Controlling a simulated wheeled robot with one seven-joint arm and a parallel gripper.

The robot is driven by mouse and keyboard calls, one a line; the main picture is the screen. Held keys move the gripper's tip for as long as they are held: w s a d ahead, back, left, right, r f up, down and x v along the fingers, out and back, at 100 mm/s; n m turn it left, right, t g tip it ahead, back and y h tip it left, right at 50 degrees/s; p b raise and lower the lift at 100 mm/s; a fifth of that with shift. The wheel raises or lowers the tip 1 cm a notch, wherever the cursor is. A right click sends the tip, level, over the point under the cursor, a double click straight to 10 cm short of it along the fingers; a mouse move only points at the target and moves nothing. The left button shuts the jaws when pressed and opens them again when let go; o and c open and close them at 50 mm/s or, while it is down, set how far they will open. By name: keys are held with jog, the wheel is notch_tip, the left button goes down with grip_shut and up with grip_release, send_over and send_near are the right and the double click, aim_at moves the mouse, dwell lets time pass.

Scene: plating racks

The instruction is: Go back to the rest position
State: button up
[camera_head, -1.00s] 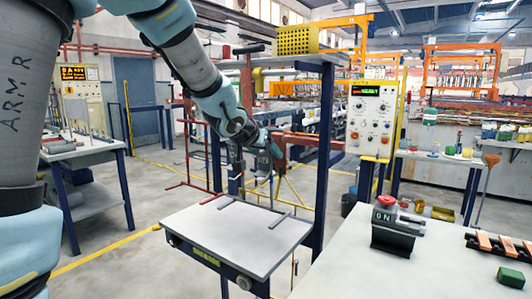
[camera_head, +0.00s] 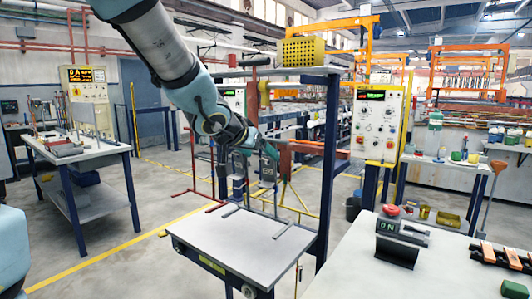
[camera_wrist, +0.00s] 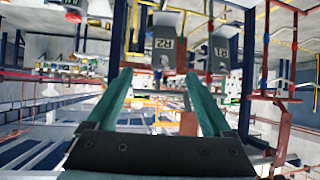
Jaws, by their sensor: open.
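My gripper (camera_head: 272,152) is at the end of my arm near the middle of the head view, above and behind the small grey-topped table (camera_head: 215,243). In the wrist view its two teal fingers (camera_wrist: 160,85) are spread apart with nothing between them. Beyond the fingertips hang two grey tagged plates, marked R2 (camera_wrist: 165,45) and R1 (camera_wrist: 221,50) in upside-down letters. In the head view one grey plate (camera_head: 268,170) shows just below the gripper, apart from or touching it, I cannot tell which.
A white bench with an ON box and red button (camera_head: 390,211) is at the right front. A control panel (camera_head: 378,120) stands behind it. A blue post (camera_head: 330,160) rises beside the gripper. A blue-legged work table (camera_head: 85,155) is at the left.

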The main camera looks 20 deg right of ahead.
jog(key=w+a+f+n+y, duration=0.1)
jog(key=a+f+n+y, duration=0.2)
jog(key=a, duration=0.7)
jog(key=w+a+f+n+y, duration=0.25)
jog(key=a+f, duration=0.35)
jog(key=a, duration=0.4)
jog(key=s+a+f+n+g+y, duration=0.3)
jog(key=s+a+f+g, duration=0.2)
jog(key=s+a+f, duration=0.3)
jog(key=s+a, duration=0.3)
jog(key=a, duration=0.2)
jog(key=shift+s+a+g, duration=0.3)
jog(key=shift+s+g, duration=0.05)
jog(key=shift+g, duration=0.05)
jog(key=shift+d+f+n, duration=0.1)
jog(key=shift+n, duration=0.15)
